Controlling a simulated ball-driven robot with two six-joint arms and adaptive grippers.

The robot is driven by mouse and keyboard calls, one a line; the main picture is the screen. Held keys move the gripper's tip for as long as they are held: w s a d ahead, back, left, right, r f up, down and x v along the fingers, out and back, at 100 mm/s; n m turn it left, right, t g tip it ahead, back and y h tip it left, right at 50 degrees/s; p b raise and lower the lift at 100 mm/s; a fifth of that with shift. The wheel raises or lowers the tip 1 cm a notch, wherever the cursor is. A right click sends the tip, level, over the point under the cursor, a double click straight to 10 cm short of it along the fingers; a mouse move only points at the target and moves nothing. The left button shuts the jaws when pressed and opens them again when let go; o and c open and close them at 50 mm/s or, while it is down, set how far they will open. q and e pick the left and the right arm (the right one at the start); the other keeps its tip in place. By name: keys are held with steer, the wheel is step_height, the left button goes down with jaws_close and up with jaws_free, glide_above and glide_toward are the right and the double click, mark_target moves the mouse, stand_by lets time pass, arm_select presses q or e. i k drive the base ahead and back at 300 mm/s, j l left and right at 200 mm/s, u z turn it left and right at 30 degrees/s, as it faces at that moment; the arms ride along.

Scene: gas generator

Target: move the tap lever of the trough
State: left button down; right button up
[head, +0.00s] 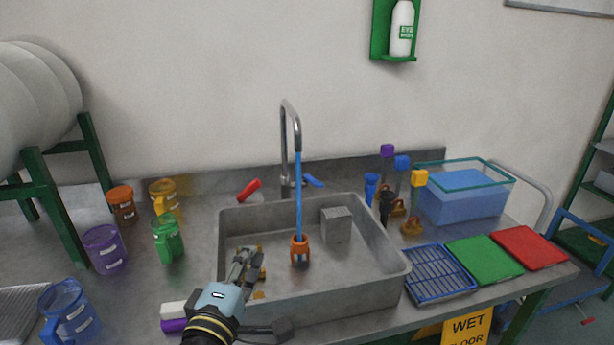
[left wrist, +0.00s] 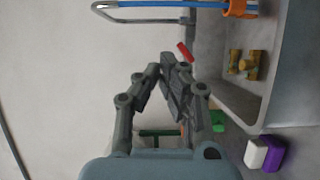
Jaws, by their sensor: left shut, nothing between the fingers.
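The grey trough (head: 390,288) stands in the worktop, and its wall also shows in the left wrist view (left wrist: 262,108). My left gripper (head: 246,262) is shut and empty, over the trough's left front part in the head view. In the left wrist view the red lever (left wrist: 185,51) shows just beyond the fingers (left wrist: 172,70).
A water tank (head: 465,195), a blue rack (head: 440,270) and coloured boards are right. A white bottle (head: 401,28) hangs above.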

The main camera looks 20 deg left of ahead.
mark_target(312, 180)
steer(key=i+j, duration=0.15)
steer(key=i, duration=0.3)
steer(key=i+j, duration=0.15)
steer(key=i, duration=0.25)
